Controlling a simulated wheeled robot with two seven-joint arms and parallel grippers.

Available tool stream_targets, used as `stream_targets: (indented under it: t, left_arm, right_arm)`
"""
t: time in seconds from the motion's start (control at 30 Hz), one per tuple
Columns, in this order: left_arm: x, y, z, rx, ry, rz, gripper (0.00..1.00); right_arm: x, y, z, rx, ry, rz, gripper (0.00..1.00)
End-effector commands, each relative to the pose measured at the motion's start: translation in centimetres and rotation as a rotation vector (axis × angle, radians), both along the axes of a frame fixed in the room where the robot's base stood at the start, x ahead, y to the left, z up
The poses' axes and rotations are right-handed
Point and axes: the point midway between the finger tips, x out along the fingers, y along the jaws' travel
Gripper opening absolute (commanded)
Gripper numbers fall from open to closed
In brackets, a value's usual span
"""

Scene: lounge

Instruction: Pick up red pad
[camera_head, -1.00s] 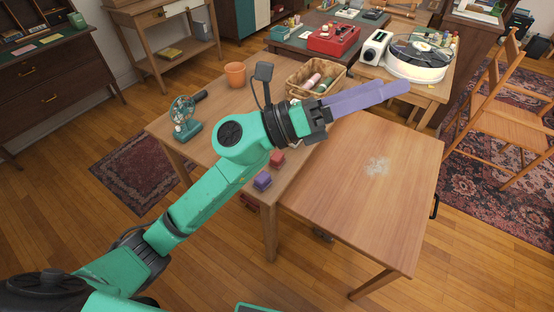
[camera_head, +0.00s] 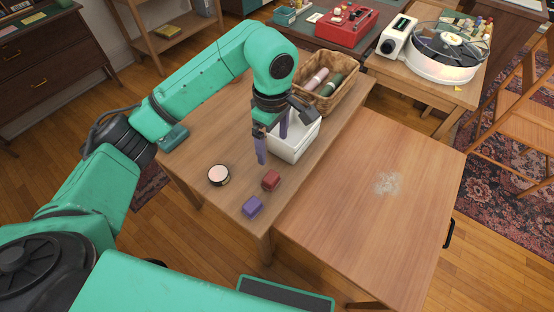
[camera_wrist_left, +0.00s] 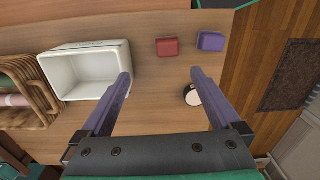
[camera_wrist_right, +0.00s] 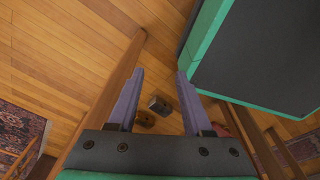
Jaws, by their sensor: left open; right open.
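The red pad (camera_head: 271,181) is a small red block lying on the left wooden table, beside a purple pad (camera_head: 252,207). In the left wrist view the red pad (camera_wrist_left: 168,47) lies ahead of the fingers, with the purple pad (camera_wrist_left: 211,41) to its right. My left gripper (camera_head: 273,145) points down, open and empty, above the table by the white bin (camera_head: 296,138), behind the red pad. My right gripper (camera_wrist_right: 158,72) shows only in its own wrist view, open and empty over the floor near a table leg.
A wicker basket (camera_head: 327,84) with rolled items stands behind the white bin. A round, pale-topped tin (camera_head: 219,175) lies left of the red pad. The adjoining table (camera_head: 375,220) is bare except for a whitish patch. A turntable (camera_head: 444,52) stands at the back right.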

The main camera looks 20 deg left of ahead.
Motion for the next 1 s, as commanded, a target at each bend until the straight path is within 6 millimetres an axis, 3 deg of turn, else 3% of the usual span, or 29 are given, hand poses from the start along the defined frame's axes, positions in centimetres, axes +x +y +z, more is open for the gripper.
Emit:
stream_targets:
  t: [0.3,0.43,0.6,0.7,0.93,1.0]
  left_arm:
    - [-0.3,0.0,-7.4,-0.003,0.007,-0.001,0.97]
    - [-0.3,0.0,-9.0,-0.004,0.004,-0.001,0.97]
    - [-0.5,0.4,-12.0,-0.005,0.008,-0.001,0.97]
    - [-0.4,0.4,-13.6,-0.005,0.004,-0.001,0.97]
    - [-0.3,0.4,-14.1,-0.004,0.001,-0.002,0.97]
    - [-0.3,0.4,-14.1,-0.004,0.001,-0.002,0.71]
  right_arm:
    - [-5.1,-0.5,0.8,-0.009,0.082,-0.003,0.5]
    - [-4.6,-0.4,1.1,-0.008,0.074,-0.002,0.5]
    - [-2.1,-0.2,2.4,-0.004,0.033,-0.002,0.5]
    - [-2.0,-0.2,2.4,-0.003,0.03,-0.001,0.5]
    - [-2.8,-0.2,2.3,-0.004,0.043,-0.001,0.5]
    - [-3.0,-0.2,2.2,-0.004,0.046,-0.001,0.5]
